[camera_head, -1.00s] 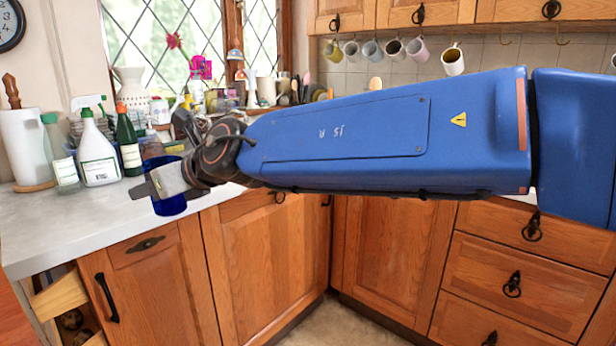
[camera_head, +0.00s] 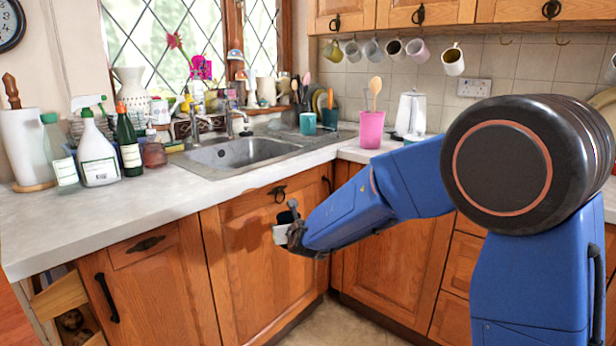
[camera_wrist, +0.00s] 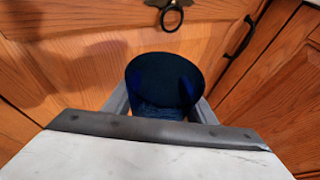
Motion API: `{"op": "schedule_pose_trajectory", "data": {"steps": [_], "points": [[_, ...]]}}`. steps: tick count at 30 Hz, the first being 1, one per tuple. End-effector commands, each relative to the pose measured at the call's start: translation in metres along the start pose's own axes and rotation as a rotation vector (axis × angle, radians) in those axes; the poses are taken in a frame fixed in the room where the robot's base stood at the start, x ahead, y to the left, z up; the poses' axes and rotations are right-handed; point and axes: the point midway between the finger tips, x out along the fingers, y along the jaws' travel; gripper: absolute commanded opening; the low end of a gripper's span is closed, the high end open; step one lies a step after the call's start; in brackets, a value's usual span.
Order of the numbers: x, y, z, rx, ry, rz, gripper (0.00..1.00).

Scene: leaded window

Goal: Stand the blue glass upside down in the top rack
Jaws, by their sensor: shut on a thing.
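My gripper (camera_head: 283,232) is in front of the wooden front below the sink, under counter height. In the wrist view my gripper (camera_wrist: 162,104) is shut on the blue glass (camera_wrist: 163,82), with one finger along each side. The glass is dark blue, with a round end showing. I cannot tell whether that end is its mouth or its base. In the head view the glass is mostly hidden and cannot be made out clearly. No rack shows in either view.
The wooden front (camera_head: 255,275) with a ring handle (camera_head: 277,193) is close behind my gripper. The countertop (camera_head: 110,222) runs above it. Bottles (camera_head: 128,140) stand at the back left, and a pink cup (camera_head: 371,130) stands right of the sink (camera_head: 240,152). The left counter is clear in front.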

Motion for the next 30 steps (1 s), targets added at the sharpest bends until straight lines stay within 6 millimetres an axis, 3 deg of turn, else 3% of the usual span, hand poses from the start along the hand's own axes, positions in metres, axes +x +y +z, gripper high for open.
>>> {"op": "schedule_pose_trajectory", "data": {"steps": [1, 9, 18, 24, 30], "points": [[0.01, -0.026, -0.016, 0.015, 0.006, -0.042, 0.2], [0.038, -0.148, -0.089, 0.098, 0.005, -0.242, 0.2], [0.033, -0.279, -0.176, 0.185, 0.005, -0.45, 0.2], [0.019, -0.332, -0.215, 0.222, 0.001, -0.539, 0.2], [0.012, -0.352, -0.231, 0.236, 0.0, -0.572, 0.2]]}}
